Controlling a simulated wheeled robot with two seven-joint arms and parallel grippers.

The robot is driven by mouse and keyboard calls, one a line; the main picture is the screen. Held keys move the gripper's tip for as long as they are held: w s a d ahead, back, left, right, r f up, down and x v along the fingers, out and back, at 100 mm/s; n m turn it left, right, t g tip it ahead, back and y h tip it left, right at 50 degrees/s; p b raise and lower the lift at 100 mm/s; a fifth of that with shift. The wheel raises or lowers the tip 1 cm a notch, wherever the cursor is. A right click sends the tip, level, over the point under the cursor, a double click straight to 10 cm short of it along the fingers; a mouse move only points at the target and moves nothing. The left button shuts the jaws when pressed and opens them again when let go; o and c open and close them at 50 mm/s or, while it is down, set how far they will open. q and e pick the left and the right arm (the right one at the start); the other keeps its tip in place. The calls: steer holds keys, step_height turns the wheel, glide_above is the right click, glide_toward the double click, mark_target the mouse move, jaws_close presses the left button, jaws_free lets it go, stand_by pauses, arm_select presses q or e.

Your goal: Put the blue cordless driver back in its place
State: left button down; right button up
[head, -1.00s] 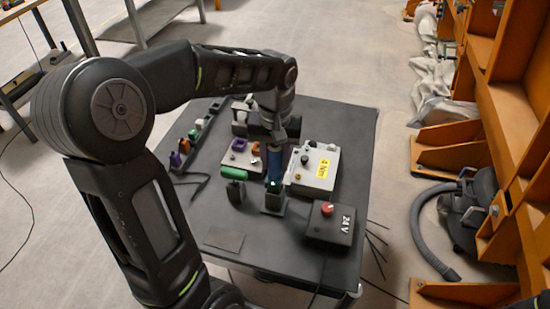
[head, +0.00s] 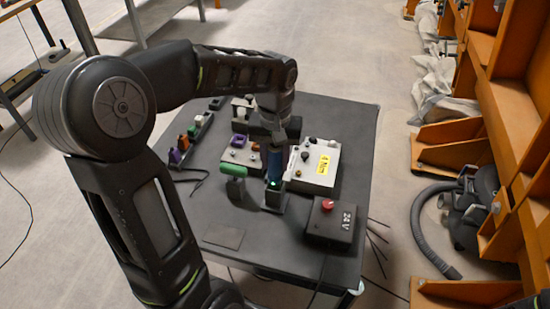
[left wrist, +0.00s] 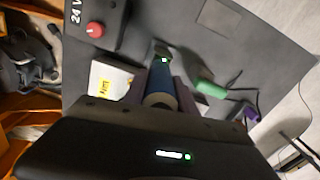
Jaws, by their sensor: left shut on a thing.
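My left gripper (head: 277,143) reaches down over the table and is shut on the blue cordless driver (head: 274,165). The driver is upright, with its lower end at a small dark stand (head: 273,200) that shows a green light. I cannot tell how deep the driver sits in the stand. In the left wrist view, the driver (left wrist: 160,92) lies between the fingers of my left gripper (left wrist: 161,80), in line with the stand and its green light. My right gripper is not in view.
A green-handled tool (head: 233,170) stands close left of the stand. A pale box with a yellow label (head: 315,165) is behind right, and a dark 24 V box with a red knob (head: 332,220) is front right. A rack (head: 190,140) is at the left. The front left table is mostly clear.

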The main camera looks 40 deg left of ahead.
arm_select(q)
steer(key=shift+f+b, duration=0.55)
steer(key=shift+f, duration=0.25)
steer(key=c, duration=0.9)
jaws_free()
steer(key=shift+o, duration=0.3)
steer(key=o, duration=0.4)
